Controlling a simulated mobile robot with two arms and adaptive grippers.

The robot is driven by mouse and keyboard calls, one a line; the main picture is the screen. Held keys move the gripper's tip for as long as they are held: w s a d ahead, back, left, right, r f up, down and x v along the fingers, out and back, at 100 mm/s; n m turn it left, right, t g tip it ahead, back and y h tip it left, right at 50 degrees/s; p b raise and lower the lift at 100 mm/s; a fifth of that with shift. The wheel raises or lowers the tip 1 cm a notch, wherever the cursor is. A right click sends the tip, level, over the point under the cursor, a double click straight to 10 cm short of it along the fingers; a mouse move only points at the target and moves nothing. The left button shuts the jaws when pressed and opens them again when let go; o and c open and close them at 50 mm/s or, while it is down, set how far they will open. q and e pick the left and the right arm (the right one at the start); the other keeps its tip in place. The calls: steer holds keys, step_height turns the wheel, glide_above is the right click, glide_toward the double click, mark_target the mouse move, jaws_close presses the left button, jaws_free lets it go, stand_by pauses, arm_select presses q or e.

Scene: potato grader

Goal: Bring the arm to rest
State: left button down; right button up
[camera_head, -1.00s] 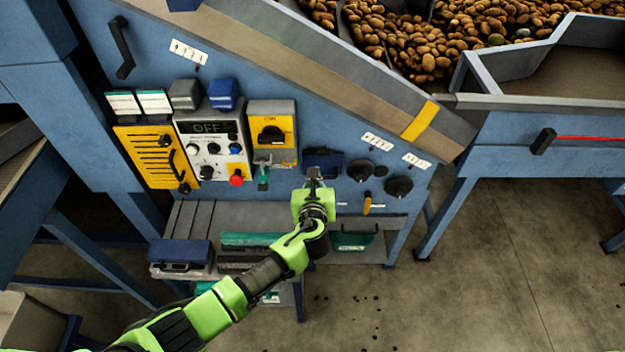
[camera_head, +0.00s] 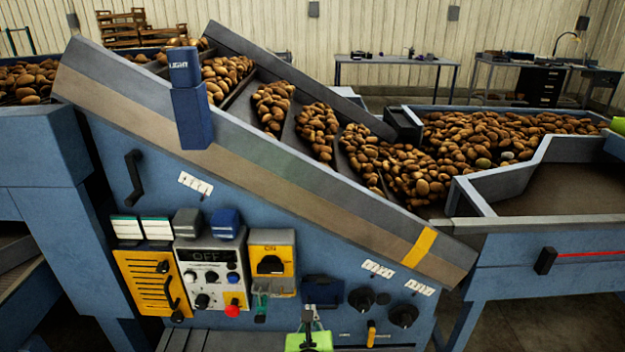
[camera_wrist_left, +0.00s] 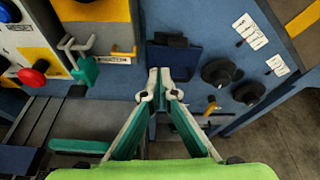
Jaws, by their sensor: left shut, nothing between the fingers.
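My left gripper (camera_head: 308,316) shows at the bottom edge of the head view, in front of the lower part of the blue control panel (camera_head: 400,335). Most of my left arm is cut off below the picture. In the left wrist view the two fingers (camera_wrist_left: 161,84) meet at their tips with nothing between them, so the gripper is shut and empty. A dark blue box (camera_wrist_left: 174,60) on the panel lies just beyond the fingertips; whether they touch it I cannot tell.
Left of the gripper are a yellow ON switch (camera_head: 285,240), a padlock hook and a red button (camera_head: 233,309). Black knobs (camera_head: 403,315) and a small yellow handle (camera_head: 371,334) are to its right. Potatoes (camera_head: 420,178) lie on the grader above. Floor shows at lower right.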

arm_select(q)
steer(key=s+a+f+n+g+y, duration=0.1)
steer(key=s+a+f+n+g, duration=0.2)
steer(key=s+a+n, duration=0.45)
steer(key=s+a+f+n+g, duration=0.3)
steer(key=s+a+n, duration=0.1)
steer(key=s+n, duration=0.5)
steer(key=s+a+r+n+g, duration=0.1)
steer(key=s+a+n+g, duration=0.15)
steer(key=s+n, duration=0.3)
steer(key=s+a+r+n+g+h, duration=0.1)
steer(key=s+a+n, duration=0.2)
steer(key=s+n, duration=0.3)
steer(key=s+a+r+n+g, duration=0.1)
steer(key=s+a+r+n, duration=0.15)
steer(key=s+n, duration=0.35)
step_height(320, 180, down, 29)
steer(key=s+m+g+b, duration=0.1)
steer(key=s+m+b, duration=0.1)
steer(key=b, duration=0.1)
steer(key=s+a+f+b, duration=0.1)
steer(key=s+f, duration=0.8)
steer(key=f, duration=0.1)
steer(key=s+a+f+g+b, duration=0.1)
steer(key=s+a+f, duration=0.1)
steer(key=s+f, duration=0.7)
steer(key=shift+a+f, duration=0.3)
steer(key=shift+f, duration=0.05)
